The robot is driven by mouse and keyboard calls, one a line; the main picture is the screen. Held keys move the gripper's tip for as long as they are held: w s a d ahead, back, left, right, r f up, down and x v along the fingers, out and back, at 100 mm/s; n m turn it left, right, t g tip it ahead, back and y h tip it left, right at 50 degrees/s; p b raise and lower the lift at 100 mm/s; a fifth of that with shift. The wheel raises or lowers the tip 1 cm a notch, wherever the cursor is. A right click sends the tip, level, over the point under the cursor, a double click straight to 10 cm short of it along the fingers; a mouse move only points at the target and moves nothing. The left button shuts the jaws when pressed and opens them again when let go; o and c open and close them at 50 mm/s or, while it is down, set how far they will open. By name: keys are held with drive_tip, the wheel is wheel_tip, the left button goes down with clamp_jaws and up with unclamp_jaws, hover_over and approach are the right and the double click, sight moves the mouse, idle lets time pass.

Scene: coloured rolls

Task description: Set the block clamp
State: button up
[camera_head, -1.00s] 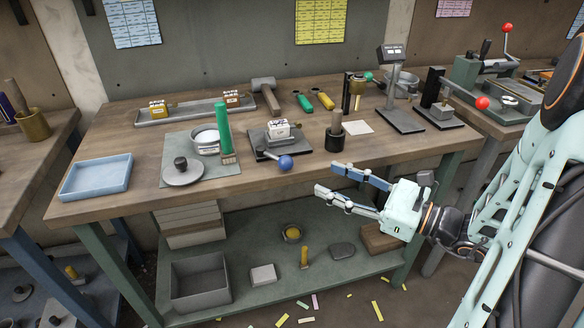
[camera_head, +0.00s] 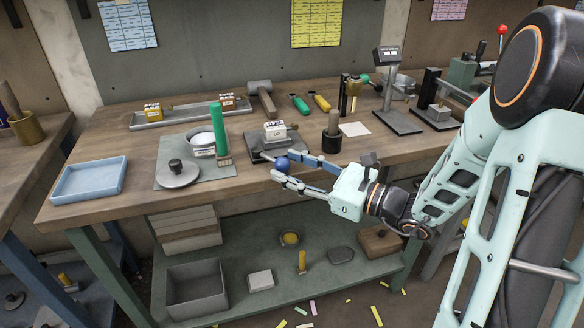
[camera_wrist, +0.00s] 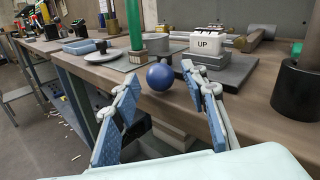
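The block clamp (camera_head: 256,152) is a dark base plate near the table's front edge, with a white block (camera_head: 274,130) on it; the block reads "UP" in the wrist view (camera_wrist: 208,43). The clamp's lever ends in a blue ball knob (camera_head: 282,163) at the front edge. My gripper (camera_head: 274,174) is open and empty, just in front of the knob. In the wrist view the knob (camera_wrist: 161,77) shows beyond and between the two spread fingers (camera_wrist: 168,92). I cannot tell whether a finger touches it.
A dark cup with a wooden handle (camera_head: 332,143) stands right of the clamp. A green roller (camera_head: 217,130), a round lid (camera_head: 177,174) and a blue tray (camera_head: 88,180) are to the left. The table's front edge runs just under my fingers.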

clamp_jaws()
drive_tip(key=shift+w+d+r+n+g+y+p, duration=0.2)
drive_tip(key=shift+w+d+n+g+y+p, duration=0.1)
drive_tip(key=shift+w+n+g+y+p, duration=0.4)
drive_tip(key=shift+w+d+f+n+g+y+p, duration=0.1)
drive_tip(key=shift+w+d+n+g+y+p, duration=0.15)
drive_tip(key=shift+n+g, duration=0.4)
drive_tip(key=shift+w+d+f+n+g+y+p, duration=0.15)
drive_tip(key=shift+w+n+g+p, duration=0.1)
drive_tip(key=shift+g, duration=0.7)
drive_tip(key=shift+r, duration=0.1)
drive_tip(key=shift+o, duration=0.8)
unclamp_jaws()
drive_tip(key=v, duration=1.2)
